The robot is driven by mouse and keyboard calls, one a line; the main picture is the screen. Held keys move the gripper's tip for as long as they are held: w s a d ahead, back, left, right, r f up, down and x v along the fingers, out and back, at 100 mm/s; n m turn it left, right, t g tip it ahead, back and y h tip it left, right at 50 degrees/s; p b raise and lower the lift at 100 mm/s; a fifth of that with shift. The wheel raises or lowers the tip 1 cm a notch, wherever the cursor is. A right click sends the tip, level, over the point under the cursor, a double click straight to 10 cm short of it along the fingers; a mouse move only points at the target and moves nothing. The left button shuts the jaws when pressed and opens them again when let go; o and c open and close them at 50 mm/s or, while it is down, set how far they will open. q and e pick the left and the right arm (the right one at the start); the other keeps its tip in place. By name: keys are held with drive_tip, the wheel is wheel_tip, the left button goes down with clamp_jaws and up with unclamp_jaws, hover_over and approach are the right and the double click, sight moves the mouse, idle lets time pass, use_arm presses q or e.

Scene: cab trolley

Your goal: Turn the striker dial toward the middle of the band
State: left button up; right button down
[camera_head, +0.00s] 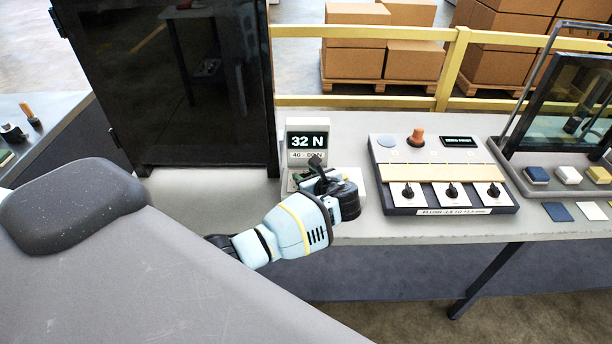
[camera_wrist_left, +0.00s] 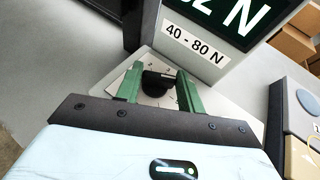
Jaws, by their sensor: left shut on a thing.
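The striker dial (camera_wrist_left: 157,83) is a black knob on a pale plate with scale marks, seen between my fingers in the left wrist view. My left gripper (camera_head: 317,178) is shut on it; its two green fingers flank the knob in the left wrist view (camera_wrist_left: 159,88). In the head view the gripper and wrist cover most of the dial. The display (camera_head: 307,141) above it reads 32 N. The label below the display gives the band as 40 - 80 N. My right gripper is in neither view.
A panel with three black knobs (camera_head: 450,208) stands to the right on the grey bench (camera_head: 400,232). A dark glossy cabinet (camera_head: 170,90) stands to the left. A glass-fronted case (camera_head: 565,105) and small coloured blocks are at the far right. A yellow rail (camera_head: 360,102) runs behind.

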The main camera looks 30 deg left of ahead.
use_arm(q)
drive_tip(key=shift+w+d+f+n+g+y+b, duration=0.15)
drive_tip(key=shift+n+g+y+b, duration=0.25)
drive_tip(key=shift+n+g, duration=0.6)
drive_tip(key=n+g+b, duration=0.1)
drive_tip(key=n+g, duration=0.1)
drive_tip(key=n+g+b, duration=0.3)
drive_tip(key=g, duration=0.2)
drive_tip(key=shift+w+f+n+y+b, duration=0.2)
drive_tip(key=shift+w+n+y+b, duration=0.1)
drive_tip(key=shift+w+n+y, duration=0.1)
drive_tip(key=shift+w+a+r+n+g+h+b, duration=0.1)
drive_tip(key=shift+r+n+g+h+b, duration=0.05)
drive_tip(key=shift+n+g+b, duration=0.4)
drive_tip(key=shift+a+r+n+g+h+b, duration=0.1)
drive_tip(key=shift+n+g+h+b, duration=0.05)
drive_tip(key=shift+n+g+b, duration=0.35)
drive_tip(key=shift+g, duration=0.25)
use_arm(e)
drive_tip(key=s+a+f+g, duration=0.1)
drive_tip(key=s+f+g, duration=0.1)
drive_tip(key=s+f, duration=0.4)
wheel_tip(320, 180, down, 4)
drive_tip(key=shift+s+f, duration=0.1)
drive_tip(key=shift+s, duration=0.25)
use_arm(q)
drive_tip(key=shift+r, duration=0.1)
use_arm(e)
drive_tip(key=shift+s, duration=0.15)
